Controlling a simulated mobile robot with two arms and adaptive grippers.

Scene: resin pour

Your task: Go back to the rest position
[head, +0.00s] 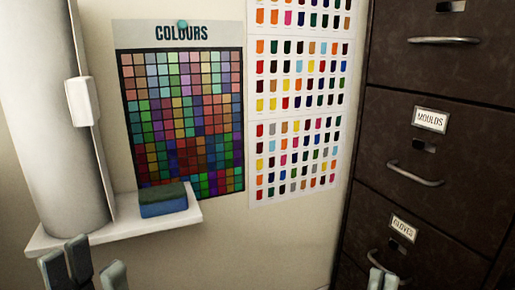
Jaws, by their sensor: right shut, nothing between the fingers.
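My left gripper (94,268) is at the bottom left, in front of and below a white shelf. Its grey fingertips stand apart with nothing seen between them. The rest of it is cut off by the frame's lower edge. My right gripper (383,280) is at the bottom right, in front of the dark drawer cabinet. Its pale fingertips are close together, shut and empty. Only the tips show. Both grippers are low in the view.
The white shelf (108,225) holds a blue and green sponge-like block (163,199) beside a large white cylinder (55,120). A colour chart (181,110) and a swatch sheet (298,110) hang on the wall. The dark drawer cabinet (430,150) fills the right side, its metal handles protruding.

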